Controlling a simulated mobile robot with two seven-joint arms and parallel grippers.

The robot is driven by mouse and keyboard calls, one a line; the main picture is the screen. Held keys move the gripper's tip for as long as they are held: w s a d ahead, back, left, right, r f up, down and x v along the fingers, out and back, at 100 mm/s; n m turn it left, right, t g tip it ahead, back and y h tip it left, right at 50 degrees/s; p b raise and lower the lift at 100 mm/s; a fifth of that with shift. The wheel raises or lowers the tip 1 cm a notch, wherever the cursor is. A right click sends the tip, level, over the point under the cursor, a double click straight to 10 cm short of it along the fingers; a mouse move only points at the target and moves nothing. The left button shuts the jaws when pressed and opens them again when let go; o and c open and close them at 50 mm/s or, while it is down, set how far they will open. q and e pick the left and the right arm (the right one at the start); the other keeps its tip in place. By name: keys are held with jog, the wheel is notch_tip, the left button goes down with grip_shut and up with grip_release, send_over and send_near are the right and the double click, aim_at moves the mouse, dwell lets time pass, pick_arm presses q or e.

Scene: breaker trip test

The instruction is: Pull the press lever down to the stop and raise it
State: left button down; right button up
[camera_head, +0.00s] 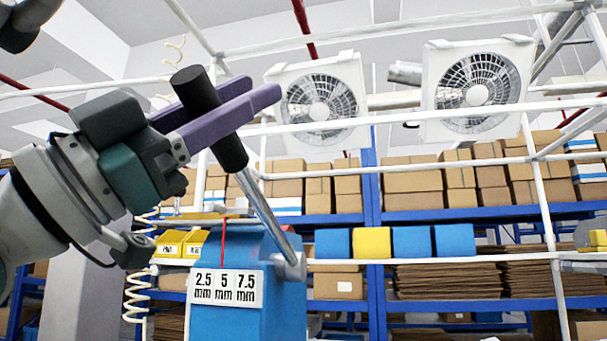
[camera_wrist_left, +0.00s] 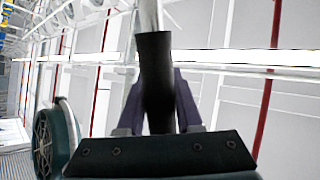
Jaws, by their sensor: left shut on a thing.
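The press lever is a silver rod (camera_head: 265,207) with a black grip (camera_head: 231,152) at its upper end. It tilts up and to the left from a pivot on the right side of the blue press body (camera_head: 278,312). A white label on the press reads 2.5, 5 and 7.5 mm, with a thin red pointer above it. My left gripper (camera_head: 222,110) has its purple fingers shut around the black grip. In the left wrist view the black grip (camera_wrist_left: 154,75) stands between the fingers. My right gripper is not seen.
Yellow bins (camera_head: 182,243) stand behind the press at the left. Blue and yellow bins (camera_head: 372,243) sit on a rail to the right. White frame bars (camera_head: 420,110) cross in front of two fans. Blue shelves with cardboard boxes (camera_head: 410,185) fill the background.

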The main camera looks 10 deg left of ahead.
pick_arm(q)
jog(key=shift+s+f+m+g+h+b, duration=0.3)
jog(key=shift+s+f+m+h+b, duration=0.1)
jog(key=shift+f+m+b, duration=0.25)
jog(key=shift+s+f+m+g+h+b, duration=0.3)
jog(key=shift+f+m+h+b, duration=0.15)
jog(key=shift+f+b, duration=0.25)
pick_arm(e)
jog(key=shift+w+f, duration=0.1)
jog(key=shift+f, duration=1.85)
pick_arm(q)
jog(key=shift+w, duration=0.1)
jog(key=c, duration=0.6)
grip_release()
jog(key=shift+a+f, duration=0.2)
jog(key=shift+f, duration=0.15)
jog(key=b+v, duration=0.1)
jog(key=v, duration=0.2)
jog(key=b+v, duration=0.2)
jog(key=v, duration=0.1)
jog(key=b+v, duration=0.2)
jog(key=v, duration=0.1)
jog(key=shift+s, duration=0.3)
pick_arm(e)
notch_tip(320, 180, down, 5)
pick_arm(q)
jog(key=shift+r, duration=0.1)
